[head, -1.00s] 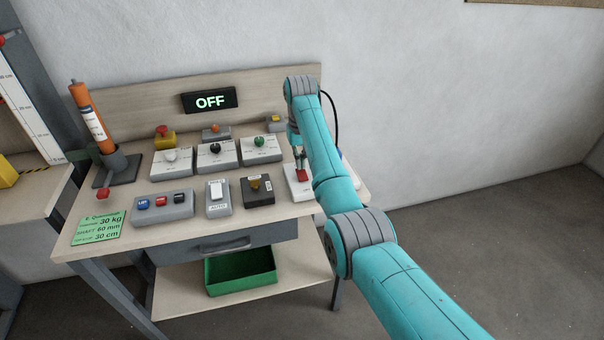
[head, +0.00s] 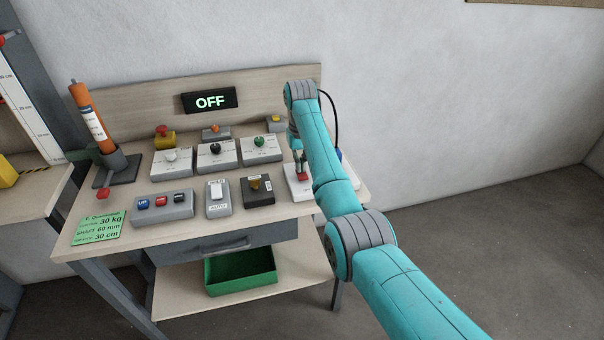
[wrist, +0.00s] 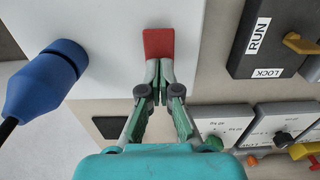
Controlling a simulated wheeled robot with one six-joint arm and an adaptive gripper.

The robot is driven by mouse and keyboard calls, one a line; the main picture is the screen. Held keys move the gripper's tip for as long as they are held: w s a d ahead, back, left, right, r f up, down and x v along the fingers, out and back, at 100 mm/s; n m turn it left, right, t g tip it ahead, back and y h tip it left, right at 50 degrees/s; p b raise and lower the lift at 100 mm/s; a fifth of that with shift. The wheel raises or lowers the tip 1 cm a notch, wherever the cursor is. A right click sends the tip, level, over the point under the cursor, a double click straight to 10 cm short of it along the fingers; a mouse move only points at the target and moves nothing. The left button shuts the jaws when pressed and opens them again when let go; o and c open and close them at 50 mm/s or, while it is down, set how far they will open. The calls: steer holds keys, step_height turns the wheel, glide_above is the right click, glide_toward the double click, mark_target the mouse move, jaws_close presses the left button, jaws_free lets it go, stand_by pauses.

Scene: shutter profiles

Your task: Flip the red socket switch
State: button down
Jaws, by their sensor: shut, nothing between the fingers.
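The red socket switch (wrist: 158,43) sits on a white socket plate (wrist: 110,25) in the wrist view. In the head view the red switch (head: 303,176) shows just below my gripper (head: 298,156), partly hidden by my arm. In the wrist view my gripper (wrist: 160,66) is shut and empty, with its fingertips at the near edge of the red switch. They look to be touching it or very close; I cannot tell which. The display (head: 209,101) on the back panel reads OFF.
A blue plug (wrist: 45,80) with a black cable stands left of the switch in the wrist view. A dark box with a yellow lever (head: 257,190) is beside the socket. Several knob boxes and a grey button box (head: 162,207) fill the bench.

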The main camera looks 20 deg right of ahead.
steer(key=shift+f, duration=0.1)
steer(key=shift+r, duration=3.5)
